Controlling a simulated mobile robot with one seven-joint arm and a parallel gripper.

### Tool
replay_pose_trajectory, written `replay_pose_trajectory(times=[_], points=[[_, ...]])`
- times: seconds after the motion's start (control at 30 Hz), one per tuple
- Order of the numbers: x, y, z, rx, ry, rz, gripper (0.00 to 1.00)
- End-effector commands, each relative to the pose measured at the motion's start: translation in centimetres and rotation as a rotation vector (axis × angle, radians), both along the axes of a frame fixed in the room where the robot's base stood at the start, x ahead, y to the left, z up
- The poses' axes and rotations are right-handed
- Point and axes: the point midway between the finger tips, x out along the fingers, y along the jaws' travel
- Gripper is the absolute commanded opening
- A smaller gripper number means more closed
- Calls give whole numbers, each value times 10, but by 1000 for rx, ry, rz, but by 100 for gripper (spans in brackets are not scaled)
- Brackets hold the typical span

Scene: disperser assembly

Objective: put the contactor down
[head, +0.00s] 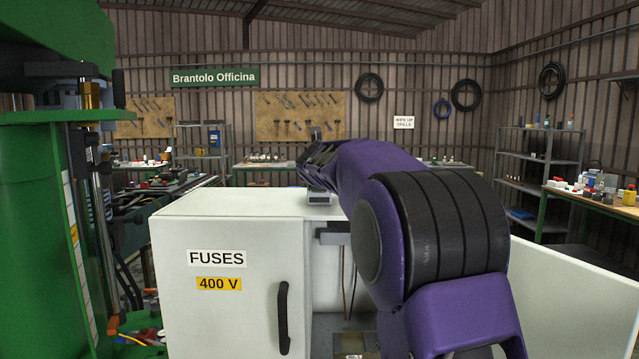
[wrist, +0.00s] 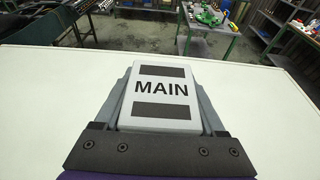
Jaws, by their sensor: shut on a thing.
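The contactor (wrist: 161,113) is a light grey block with the word MAIN between two dark bars. My gripper (wrist: 163,95) is shut on it, with one grey finger along each side. In the head view the contactor (head: 319,198) shows as a small grey block under my gripper (head: 318,182), at the top of the white fuse cabinet (head: 226,230). The contactor is over or on the cabinet's pale top; I cannot tell whether its underside touches. My arm hides part of the cabinet's right side.
The cabinet top (wrist: 50,100) is clear around the contactor. The front door, marked FUSES and 400 V, has a black handle (head: 283,318). A green machine (head: 35,220) stands close at left. Benches and a shelf (head: 535,165) stand farther back.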

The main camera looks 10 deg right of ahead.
Motion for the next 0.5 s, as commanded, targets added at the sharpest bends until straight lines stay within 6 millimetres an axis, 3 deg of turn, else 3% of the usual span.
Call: replay_pose_trajectory(times=[0.3, 0.33, 0.43, 0.5], points=[[0, 0, 0, -1, -3, 0, 0], [0, 0, -1, 0, -1, 0, 78], [0, 0, -1, 0, -1, 0, 96], [0, 0, -1, 0, -1, 0, 100]])
